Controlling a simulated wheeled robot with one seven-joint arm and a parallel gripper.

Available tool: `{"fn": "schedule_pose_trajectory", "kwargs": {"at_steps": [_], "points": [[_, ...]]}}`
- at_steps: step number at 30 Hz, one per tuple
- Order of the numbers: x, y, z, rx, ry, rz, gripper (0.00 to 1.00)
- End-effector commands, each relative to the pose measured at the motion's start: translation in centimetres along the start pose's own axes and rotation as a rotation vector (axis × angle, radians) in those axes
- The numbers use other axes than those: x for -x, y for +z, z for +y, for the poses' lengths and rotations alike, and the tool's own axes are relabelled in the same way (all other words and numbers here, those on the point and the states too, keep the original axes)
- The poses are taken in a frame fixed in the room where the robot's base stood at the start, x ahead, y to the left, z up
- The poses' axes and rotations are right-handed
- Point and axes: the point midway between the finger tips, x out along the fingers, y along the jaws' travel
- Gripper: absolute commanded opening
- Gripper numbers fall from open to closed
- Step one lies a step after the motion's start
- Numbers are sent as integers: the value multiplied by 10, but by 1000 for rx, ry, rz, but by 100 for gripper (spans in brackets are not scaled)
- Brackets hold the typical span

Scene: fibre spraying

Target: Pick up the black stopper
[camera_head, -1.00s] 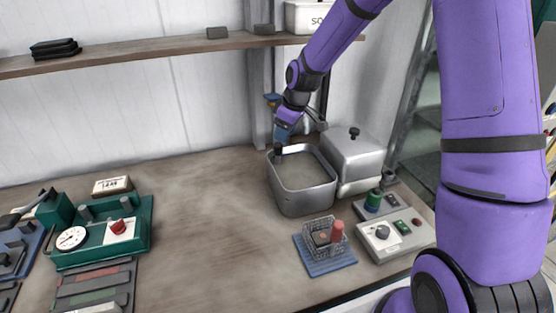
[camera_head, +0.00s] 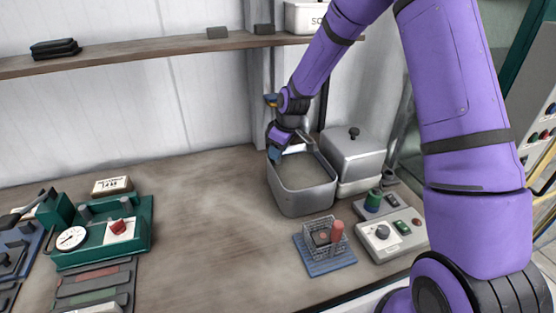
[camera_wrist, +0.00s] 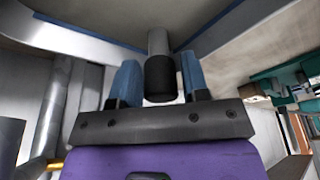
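The black stopper (camera_wrist: 161,79) shows in the wrist view as a dark cylinder on the end of a pale grey tube (camera_wrist: 157,42). The tube is at a corner of the open metal tank (camera_head: 304,203). My gripper (camera_wrist: 162,84) is open, with one blue finger on each side of the stopper and a gap on both sides. In the head view my gripper (camera_head: 275,155) points down at the tank's back left corner and hides the stopper there.
A lidded metal box (camera_head: 353,160) stands right of the tank. A wire basket (camera_head: 323,236) on a blue mat and a grey control box (camera_head: 392,238) are in front. A shelf (camera_head: 130,56) runs above. The middle of the table is clear.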

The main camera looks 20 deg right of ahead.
Motion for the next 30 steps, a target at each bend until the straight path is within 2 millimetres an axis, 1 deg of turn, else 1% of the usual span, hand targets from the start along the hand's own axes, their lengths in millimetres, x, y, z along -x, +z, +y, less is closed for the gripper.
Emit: {"fn": "schedule_pose_trajectory", "kwargs": {"at_steps": [1,4,5,14,19,23,26,30], "points": [[0,0,0,0,0,0,30],[0,0,0,0,0,0,7],[0,0,0,0,0,0,6],[2,0,0,0,0,0,6],[11,-3,0,0,0,1,6],[29,-8,0,1,1,2,6],[48,-14,0,0,2,3,6],[80,-22,1,0,4,4,6]]}}
